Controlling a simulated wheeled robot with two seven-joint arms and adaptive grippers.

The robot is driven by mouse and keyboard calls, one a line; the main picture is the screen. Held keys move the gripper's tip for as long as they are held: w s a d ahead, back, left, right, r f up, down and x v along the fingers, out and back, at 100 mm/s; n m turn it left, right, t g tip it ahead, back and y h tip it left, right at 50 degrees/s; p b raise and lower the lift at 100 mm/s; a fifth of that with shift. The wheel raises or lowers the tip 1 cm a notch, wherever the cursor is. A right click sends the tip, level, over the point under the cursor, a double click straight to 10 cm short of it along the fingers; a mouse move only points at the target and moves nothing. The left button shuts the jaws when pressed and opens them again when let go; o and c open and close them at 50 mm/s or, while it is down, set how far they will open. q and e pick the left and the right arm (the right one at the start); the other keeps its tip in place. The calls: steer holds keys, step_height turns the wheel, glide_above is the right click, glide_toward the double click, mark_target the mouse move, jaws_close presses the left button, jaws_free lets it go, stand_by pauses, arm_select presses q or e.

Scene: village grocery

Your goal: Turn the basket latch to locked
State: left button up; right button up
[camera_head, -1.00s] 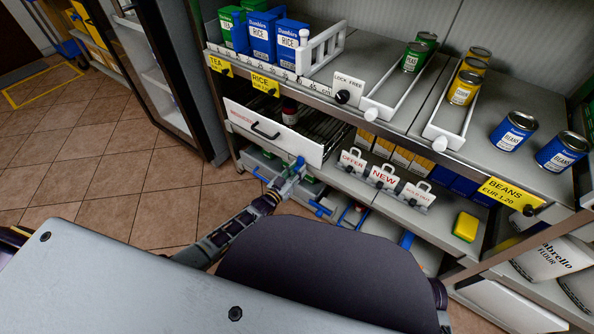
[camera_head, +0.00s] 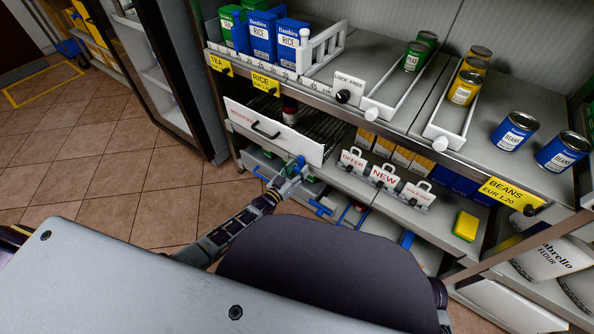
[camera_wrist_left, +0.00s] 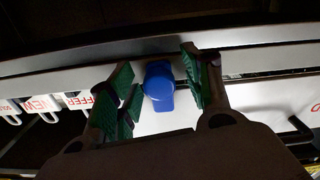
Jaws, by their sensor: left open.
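My left gripper (camera_head: 292,168) is at the right lower end of the white wire-basket front (camera_head: 275,128), which has a black handle. In the left wrist view my left gripper (camera_wrist_left: 156,70) is open, with green-padded fingers apart. A rounded blue knob (camera_wrist_left: 158,86) with a short tab shows between them; I see a gap on its right side, and contact on the left cannot be told. In the head view the gripper hides this knob. A plate marked LOCK FREE (camera_head: 350,83) with a black knob (camera_head: 343,97) sits on the shelf edge above. My right gripper is out of view.
OFFER (camera_head: 352,159) and NEW (camera_head: 383,177) signs stand right of the gripper on the lower shelf. Blue handles (camera_head: 320,207) stick out below. Rice boxes (camera_head: 291,45) and cans stand on the shelf above.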

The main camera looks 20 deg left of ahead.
arm_select(q)
steer(key=v, duration=1.2)
stand_by(0.6)
steer(key=shift+r, duration=0.1)
stand_by(0.5)
arm_select(e)
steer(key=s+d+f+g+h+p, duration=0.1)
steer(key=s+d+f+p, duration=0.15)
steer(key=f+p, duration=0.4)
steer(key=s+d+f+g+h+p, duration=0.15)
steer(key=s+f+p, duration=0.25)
steer(key=p, duration=0.6)
arm_select(q)
step_height(320, 180, up, 34)
steer(key=p, duration=1.7)
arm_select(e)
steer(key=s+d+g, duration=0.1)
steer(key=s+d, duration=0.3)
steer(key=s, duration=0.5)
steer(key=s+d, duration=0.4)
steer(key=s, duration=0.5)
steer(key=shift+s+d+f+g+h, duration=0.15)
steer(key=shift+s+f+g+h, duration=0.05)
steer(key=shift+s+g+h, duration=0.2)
